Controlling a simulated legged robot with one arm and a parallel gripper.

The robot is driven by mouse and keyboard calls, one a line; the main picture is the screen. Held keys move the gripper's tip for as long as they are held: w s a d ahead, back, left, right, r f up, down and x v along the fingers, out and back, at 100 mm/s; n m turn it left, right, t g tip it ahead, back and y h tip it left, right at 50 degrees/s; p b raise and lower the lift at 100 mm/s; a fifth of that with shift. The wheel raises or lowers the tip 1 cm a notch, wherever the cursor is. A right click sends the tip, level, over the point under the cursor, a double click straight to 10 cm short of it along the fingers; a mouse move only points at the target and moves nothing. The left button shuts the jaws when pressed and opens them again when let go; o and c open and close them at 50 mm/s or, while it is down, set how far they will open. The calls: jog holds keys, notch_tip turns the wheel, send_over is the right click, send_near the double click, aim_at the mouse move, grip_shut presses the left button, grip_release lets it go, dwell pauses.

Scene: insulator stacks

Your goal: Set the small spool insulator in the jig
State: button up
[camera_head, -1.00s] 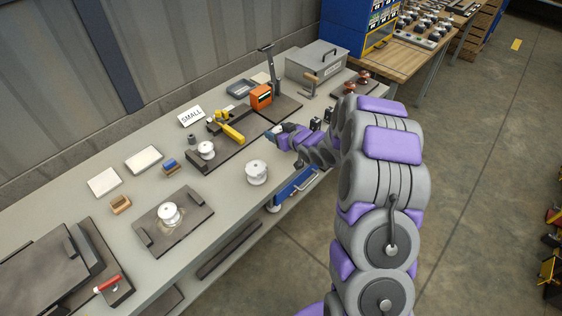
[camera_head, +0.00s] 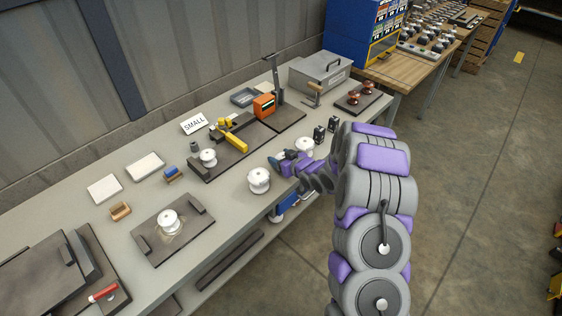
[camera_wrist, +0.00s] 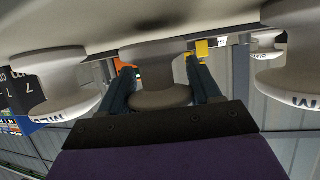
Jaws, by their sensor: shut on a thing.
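In the wrist view, a grey-white spool insulator (camera_wrist: 158,75) sits between the two teal fingers of my gripper (camera_wrist: 160,88), which is shut on it. In the head view my gripper (camera_head: 283,159) is low at the bench's front half, and the held spool is mostly hidden there. I cannot tell whether it touches the bench. A dark plate with a yellow clamp (camera_head: 235,140), likely the jig, lies behind and left of my gripper, by the SMALL sign (camera_head: 195,123). A white spool (camera_head: 208,157) stands at that plate's near end.
White spools stand on either side of my gripper, one left (camera_head: 259,181) and one right (camera_head: 304,146). Another spool (camera_head: 169,221) is on a dark tray (camera_head: 158,246). Black blocks (camera_head: 319,134) stand beyond the right spool. An orange box (camera_head: 264,106) is behind.

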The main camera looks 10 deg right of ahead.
jog(key=shift+f, duration=0.45)
jog(key=shift+f, duration=0.1)
jog(key=o, duration=1.2)
jog(key=shift+f+b, duration=0.25)
jog(key=shift+b, duration=0.3)
